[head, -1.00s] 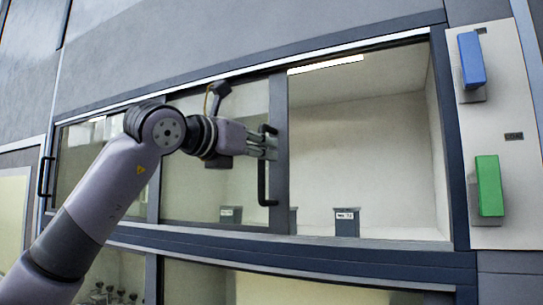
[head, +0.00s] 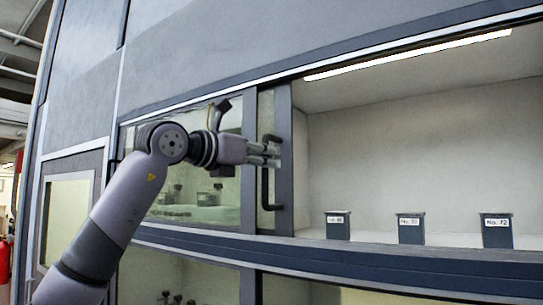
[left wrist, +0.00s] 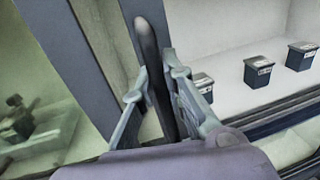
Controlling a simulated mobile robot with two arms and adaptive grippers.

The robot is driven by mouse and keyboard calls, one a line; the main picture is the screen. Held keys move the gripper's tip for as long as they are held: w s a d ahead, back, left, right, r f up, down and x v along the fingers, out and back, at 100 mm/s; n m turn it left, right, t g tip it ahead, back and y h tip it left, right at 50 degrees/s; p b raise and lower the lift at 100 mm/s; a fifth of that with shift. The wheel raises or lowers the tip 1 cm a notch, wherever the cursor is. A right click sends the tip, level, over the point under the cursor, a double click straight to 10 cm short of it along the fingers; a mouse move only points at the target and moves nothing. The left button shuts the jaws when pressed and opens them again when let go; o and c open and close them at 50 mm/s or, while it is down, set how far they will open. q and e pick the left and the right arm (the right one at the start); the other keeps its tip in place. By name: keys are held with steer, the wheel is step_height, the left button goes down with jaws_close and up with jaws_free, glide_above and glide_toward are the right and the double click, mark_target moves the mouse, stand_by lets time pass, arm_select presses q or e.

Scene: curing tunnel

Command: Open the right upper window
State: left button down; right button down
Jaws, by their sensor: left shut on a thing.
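The right upper window is a sliding pane with a dark upright frame (head: 284,150) and a black bar handle (head: 266,190). My left gripper (head: 272,155) is shut on the upper part of this handle. In the left wrist view, my left gripper (left wrist: 158,88) has one finger on each side of the handle (left wrist: 147,36). The window stands slid to the left, overlapping the left pane (head: 228,125). To its right the cabinet is widely open. My right gripper is not in view.
Inside the opening, dark boxes stand on the pale floor, labelled like No. 72 (head: 497,232), with another box (head: 410,229) and one near the frame (head: 338,227). A dark sill (head: 400,262) runs below. A red cylinder (head: 5,262) stands at far left.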

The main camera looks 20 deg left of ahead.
arm_select(q)
steer(key=shift+a, duration=0.4)
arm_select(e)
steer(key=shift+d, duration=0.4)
arm_select(q)
steer(key=c, duration=1.9)
jaws_free()
steer(key=shift+o, duration=1.3)
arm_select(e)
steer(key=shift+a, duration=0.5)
arm_select(q)
steer(key=v, duration=1.2)
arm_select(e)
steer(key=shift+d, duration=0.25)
arm_select(q)
steer(key=shift+f, duration=0.1)
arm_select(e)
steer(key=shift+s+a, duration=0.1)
